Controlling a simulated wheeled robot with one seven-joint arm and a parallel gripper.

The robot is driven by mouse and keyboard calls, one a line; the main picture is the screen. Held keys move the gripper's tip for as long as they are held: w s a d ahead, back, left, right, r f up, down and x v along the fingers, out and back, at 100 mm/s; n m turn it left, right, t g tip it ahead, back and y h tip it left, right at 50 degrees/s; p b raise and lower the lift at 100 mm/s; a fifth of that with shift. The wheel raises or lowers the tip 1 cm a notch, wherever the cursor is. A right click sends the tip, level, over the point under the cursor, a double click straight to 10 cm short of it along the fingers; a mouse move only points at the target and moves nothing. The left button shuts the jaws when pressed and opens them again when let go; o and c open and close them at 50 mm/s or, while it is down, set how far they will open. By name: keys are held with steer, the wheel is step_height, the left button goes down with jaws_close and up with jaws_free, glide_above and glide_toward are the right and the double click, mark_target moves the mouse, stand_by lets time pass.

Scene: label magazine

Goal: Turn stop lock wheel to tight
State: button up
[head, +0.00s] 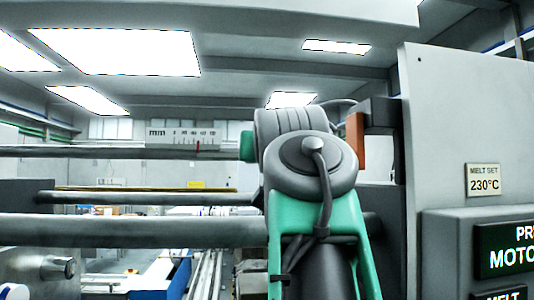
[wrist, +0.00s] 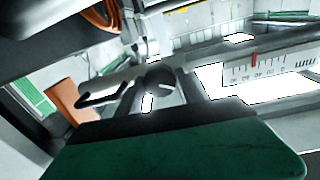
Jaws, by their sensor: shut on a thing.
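In the wrist view the stop lock wheel (wrist: 159,78) appears to be the small grey round part in the middle, in front of a grey bar. My gripper (wrist: 158,92) reaches up to it from the green body at the bottom edge, and its grey fingers are shut on it. The fingertips are small and dark, so their exact contact is hard to make out. A white mm scale (wrist: 270,68) with a red mark lies right of the wheel. The scale also shows in the head view (head: 182,135). There my own green and grey arm hides the wheel and the gripper.
Grey horizontal bars (head: 130,230) run across the left of the head view. An orange block (head: 356,140) on a dark bracket is close right of my arm. A grey machine cabinet (head: 440,120) with a melt-set label and display stands at right.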

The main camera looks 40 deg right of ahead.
steer(key=o, duration=1.4)
steer(key=shift+s, duration=0.1)
